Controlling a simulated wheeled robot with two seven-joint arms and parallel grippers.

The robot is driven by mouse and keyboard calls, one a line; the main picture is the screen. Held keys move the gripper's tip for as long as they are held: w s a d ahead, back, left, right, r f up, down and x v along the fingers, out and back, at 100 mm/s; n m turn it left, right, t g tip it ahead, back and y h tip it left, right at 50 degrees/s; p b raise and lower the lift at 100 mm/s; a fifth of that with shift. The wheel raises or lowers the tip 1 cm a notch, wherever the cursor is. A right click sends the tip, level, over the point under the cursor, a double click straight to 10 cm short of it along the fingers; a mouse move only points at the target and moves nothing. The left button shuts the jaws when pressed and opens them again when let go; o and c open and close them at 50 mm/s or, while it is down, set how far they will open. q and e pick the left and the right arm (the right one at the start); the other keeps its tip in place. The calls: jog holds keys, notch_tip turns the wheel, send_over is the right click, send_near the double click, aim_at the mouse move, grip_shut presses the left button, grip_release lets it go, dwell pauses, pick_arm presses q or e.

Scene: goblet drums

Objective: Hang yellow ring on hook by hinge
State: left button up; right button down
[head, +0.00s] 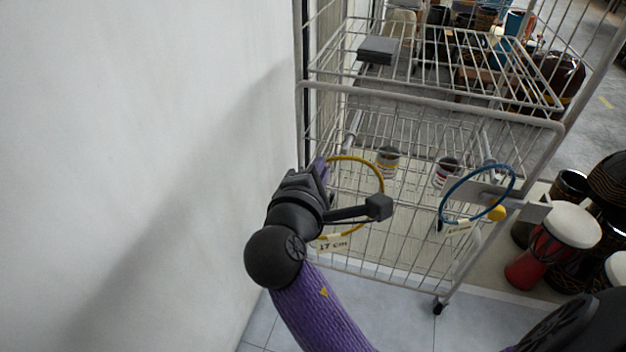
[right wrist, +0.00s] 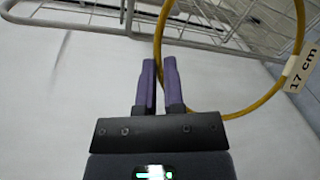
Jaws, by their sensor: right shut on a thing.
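The yellow ring (head: 382,172) is thin and carries a "17 cm" label (head: 331,243). My right gripper (head: 322,168) is shut on the ring's left side, in front of the wire rack near the white wall. In the right wrist view, the yellow ring (right wrist: 208,113) passes between the purple fingers (right wrist: 160,70) and extends to the right. A blue ring (head: 476,176) is at the rack's right side by a grey bracket (head: 490,194) with a yellow knob (head: 497,213). I cannot make out which part is the hook by the hinge. My left gripper is not in view.
The wire rack (head: 450,100) has open shelves with cups and a grey box (head: 378,50). The white wall (head: 130,150) is close on the left. A red drum (head: 552,246) and other drums stand on the right. Tiled floor lies below the rack.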

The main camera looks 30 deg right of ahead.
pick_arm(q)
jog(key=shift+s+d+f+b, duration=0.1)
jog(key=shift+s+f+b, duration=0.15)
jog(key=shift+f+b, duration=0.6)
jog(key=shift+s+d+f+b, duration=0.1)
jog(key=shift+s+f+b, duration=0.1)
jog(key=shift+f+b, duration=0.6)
pick_arm(e)
jog(key=x, duration=0.9)
jog(key=shift+f, duration=0.25)
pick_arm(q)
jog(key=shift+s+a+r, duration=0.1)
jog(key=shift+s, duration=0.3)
pick_arm(e)
jog(key=shift+s, duration=0.1)
